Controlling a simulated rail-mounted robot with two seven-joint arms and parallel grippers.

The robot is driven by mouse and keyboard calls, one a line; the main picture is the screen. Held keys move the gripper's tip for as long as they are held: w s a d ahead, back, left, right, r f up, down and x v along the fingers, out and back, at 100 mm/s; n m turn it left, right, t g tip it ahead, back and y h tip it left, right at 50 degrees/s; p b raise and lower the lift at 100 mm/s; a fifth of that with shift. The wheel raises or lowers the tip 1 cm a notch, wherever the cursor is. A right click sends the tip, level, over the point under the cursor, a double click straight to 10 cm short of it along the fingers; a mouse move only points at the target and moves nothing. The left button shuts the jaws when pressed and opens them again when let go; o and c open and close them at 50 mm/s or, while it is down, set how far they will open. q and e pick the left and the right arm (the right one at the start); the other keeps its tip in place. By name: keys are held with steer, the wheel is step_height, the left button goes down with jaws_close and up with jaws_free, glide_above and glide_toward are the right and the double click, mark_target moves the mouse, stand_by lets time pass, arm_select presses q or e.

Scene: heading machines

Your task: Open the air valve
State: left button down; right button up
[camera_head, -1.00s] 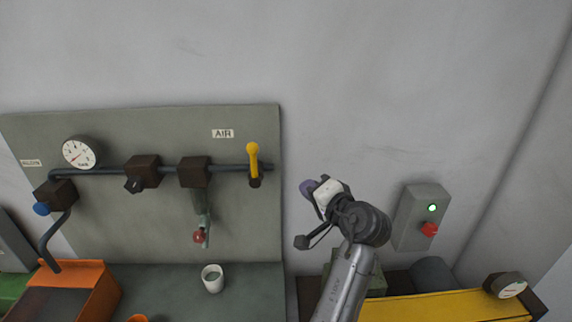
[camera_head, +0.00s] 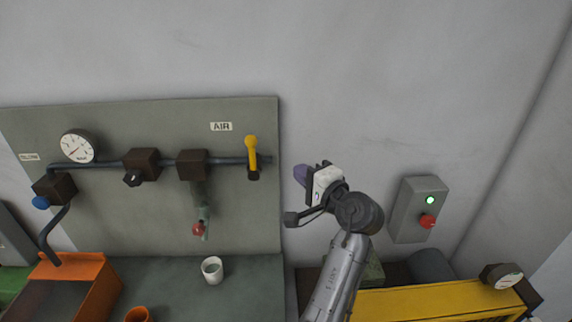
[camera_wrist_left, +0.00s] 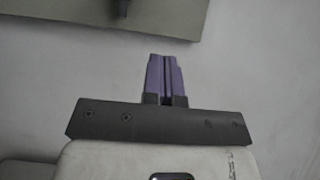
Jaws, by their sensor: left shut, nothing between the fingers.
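The air valve's yellow lever (camera_head: 252,152) stands upright at the right end of the dark pipe, below the AIR label (camera_head: 221,127) on the grey-green panel (camera_head: 105,222). My left gripper (camera_head: 301,175) has purple fingers. It is to the right of the lever, past the panel's right edge, and apart from it. In the left wrist view its purple fingers (camera_wrist_left: 165,75) are together with nothing between them. The lever does not show clearly there; the panel's edge (camera_wrist_left: 150,22) is at the top. My right gripper is not in view.
A grey box with a green light and red knob (camera_head: 421,210) is on the wall at right. A white cup (camera_head: 212,269) stands below the panel, near an orange bin (camera_head: 101,279). A yellow machine (camera_head: 430,302) is at lower right. The wall above is clear.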

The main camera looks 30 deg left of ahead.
mark_target(253, 158)
arm_select(q)
steer(key=s+a+p+x, duration=0.1)
steer(key=s+p+x, duration=0.1)
steer(key=x, duration=1)
steer(key=shift+s+p, duration=0.35)
steer(key=shift+p, duration=0.15)
